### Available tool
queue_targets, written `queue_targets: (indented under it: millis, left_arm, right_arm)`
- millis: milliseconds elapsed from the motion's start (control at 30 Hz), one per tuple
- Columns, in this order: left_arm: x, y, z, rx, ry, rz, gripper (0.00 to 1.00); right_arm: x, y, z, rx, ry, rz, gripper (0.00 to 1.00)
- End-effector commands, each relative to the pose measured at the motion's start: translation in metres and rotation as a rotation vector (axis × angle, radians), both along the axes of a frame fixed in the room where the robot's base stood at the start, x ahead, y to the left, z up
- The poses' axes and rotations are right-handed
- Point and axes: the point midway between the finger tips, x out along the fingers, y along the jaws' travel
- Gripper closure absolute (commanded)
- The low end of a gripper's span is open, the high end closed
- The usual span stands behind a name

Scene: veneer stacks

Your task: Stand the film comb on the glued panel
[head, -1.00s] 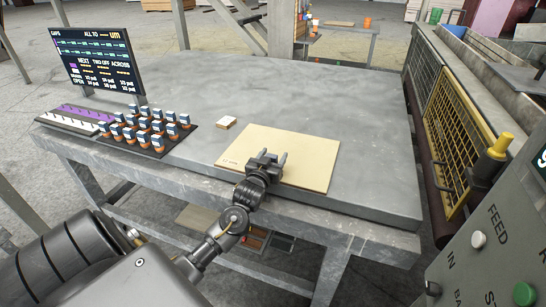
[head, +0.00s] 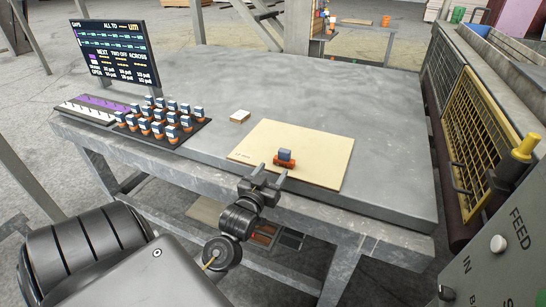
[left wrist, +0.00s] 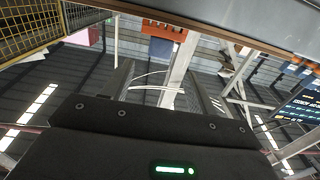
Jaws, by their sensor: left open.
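A film comb (head: 285,158), with an orange base and a blue-grey block on top, stands upright on the pale glued panel (head: 318,150), near its front edge. My left gripper (head: 269,171) is open and empty just in front of the comb, apart from it, at the table's front edge. In the left wrist view the comb's toothed orange part (left wrist: 165,29) shows at the top, beyond the two spread fingers. My right gripper is not in view.
Several similar orange-based combs stand on a dark mat (head: 199,137) beside a white and purple strip rack (head: 82,112). A small pale block (head: 239,117) lies left of the panel. A screen (head: 109,54) stands behind. The table's back half is clear.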

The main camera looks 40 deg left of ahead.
Motion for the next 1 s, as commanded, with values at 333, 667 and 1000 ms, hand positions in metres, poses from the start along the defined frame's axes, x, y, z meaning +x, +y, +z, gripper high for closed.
queue_targets:
  millis: [333, 667, 1000]
  left_arm:
    - [-0.001, -0.002, -0.004, -0.004, 0.015, -0.005, 0.42]
    - [-0.077, -0.093, -0.116, -0.089, 0.583, -0.193, 0.42]
    - [-0.192, -0.158, -0.174, -0.094, 1.085, -0.355, 0.42]
  right_arm:
    - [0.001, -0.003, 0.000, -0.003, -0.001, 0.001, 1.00]
    - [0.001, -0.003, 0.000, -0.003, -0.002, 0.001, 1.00]
    - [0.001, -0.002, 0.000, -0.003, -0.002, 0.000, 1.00]
